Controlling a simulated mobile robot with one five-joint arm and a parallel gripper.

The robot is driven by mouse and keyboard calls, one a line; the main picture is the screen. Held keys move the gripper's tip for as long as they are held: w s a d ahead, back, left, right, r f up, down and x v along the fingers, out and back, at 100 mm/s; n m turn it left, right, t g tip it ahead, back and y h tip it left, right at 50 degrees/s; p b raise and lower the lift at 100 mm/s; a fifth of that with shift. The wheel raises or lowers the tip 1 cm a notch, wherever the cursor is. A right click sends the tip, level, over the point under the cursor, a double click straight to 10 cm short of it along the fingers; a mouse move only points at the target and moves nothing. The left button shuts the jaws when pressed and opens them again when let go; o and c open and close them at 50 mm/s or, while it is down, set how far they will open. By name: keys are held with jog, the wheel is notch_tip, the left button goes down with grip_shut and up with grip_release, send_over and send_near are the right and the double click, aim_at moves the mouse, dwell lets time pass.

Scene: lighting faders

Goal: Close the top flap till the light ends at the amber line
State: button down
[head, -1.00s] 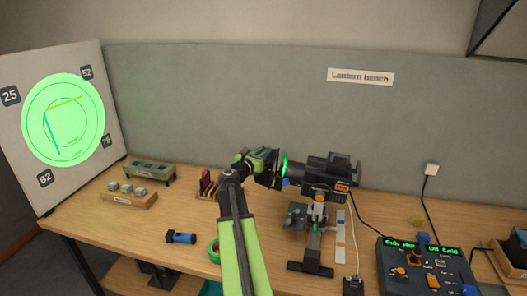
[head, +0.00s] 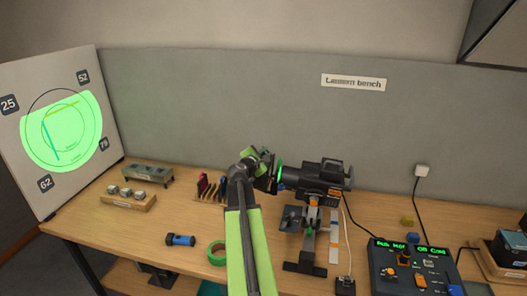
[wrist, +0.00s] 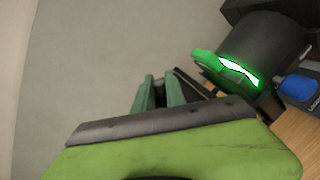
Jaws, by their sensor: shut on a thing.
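The lantern (head: 318,176) stands on its post on the bench, its lit green front facing left. My gripper (head: 263,170) is at its front. In the wrist view my gripper (wrist: 160,92) is closed on the black top flap (wrist: 190,83), mostly hidden by the fingers. The lit lens opening (wrist: 240,71) is to the right of it. On the white board the green light (head: 62,140) has its top cut off by a sloping edge. The amber line (head: 62,109) lies inside the light, a little below that edge. A teal line (head: 51,142) crosses the left part.
A control box (head: 412,268) with knobs stands at the front right. A slotted rack (head: 210,189) stands behind.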

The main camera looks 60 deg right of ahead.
jog(key=shift+s+r+m, duration=0.1)
jog(key=shift+s+m, duration=0.2)
jog(key=shift+m, duration=0.3)
jog(key=shift+p, duration=0.3)
jog(key=c, duration=1.4)
grip_release()
jog(key=shift+o, duration=0.2)
